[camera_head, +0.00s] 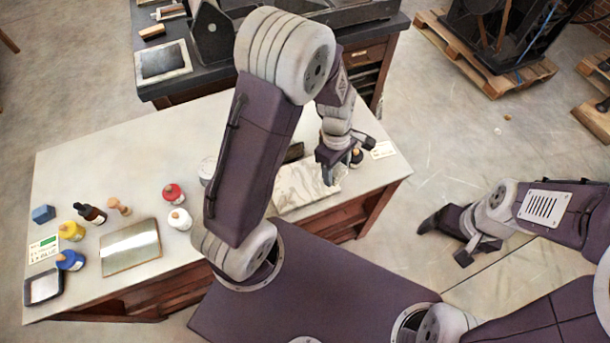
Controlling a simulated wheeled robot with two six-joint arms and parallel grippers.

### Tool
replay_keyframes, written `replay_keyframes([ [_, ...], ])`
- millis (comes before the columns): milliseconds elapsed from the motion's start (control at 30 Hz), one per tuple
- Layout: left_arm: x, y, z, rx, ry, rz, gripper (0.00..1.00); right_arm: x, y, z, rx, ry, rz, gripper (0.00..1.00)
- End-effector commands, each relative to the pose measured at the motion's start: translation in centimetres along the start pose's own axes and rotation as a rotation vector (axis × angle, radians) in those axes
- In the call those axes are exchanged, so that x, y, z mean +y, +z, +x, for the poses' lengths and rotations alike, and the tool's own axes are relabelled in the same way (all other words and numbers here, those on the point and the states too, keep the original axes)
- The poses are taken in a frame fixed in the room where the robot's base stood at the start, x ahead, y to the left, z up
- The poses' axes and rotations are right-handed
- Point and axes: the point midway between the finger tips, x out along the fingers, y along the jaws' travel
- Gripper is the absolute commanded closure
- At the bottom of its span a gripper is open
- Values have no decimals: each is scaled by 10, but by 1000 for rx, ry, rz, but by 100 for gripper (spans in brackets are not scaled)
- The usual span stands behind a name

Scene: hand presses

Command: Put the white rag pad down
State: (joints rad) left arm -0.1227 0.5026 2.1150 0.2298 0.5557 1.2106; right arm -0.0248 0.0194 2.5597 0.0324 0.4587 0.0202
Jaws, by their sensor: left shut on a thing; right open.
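My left gripper (341,168) is over the right end of the pale worktable (110,142), beside the white marbled slab (297,198). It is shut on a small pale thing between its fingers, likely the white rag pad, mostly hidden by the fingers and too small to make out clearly. I cannot tell whether it touches the surface below. My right gripper (447,243) is open and empty, over the floor to the right of the table.
Several bottles, including a yellow one (71,231) and a red-capped one (174,193), stand on the left of the table near a metal plate (131,247). A small label card (383,149) lies at the right end. A dark press bench (372,28) stands behind.

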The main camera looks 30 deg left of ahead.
Motion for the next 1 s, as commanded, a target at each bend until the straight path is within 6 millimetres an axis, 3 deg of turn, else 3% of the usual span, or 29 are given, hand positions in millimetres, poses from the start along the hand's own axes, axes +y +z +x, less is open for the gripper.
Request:
replay_keyframes([
  [100,2,9,2,0,-3,32,88,0,0,3,0,0,0,16],
  [200,1,6,3,0,-4,30,88,0,0,2,0,0,0,16],
  [267,-2,-3,8,-1,-6,26,88,0,0,2,0,0,0,16],
  [500,-21,-71,39,-2,-7,20,88,0,0,3,0,0,0,16],
  [633,-28,-98,52,-2,-5,24,88,0,0,3,0,0,0,16],
  [867,-31,-111,59,0,-3,30,88,0,0,3,0,0,0,16],
  [1000,-32,-113,82,-3,-8,29,88,0,1,4,0,0,0,16],
])
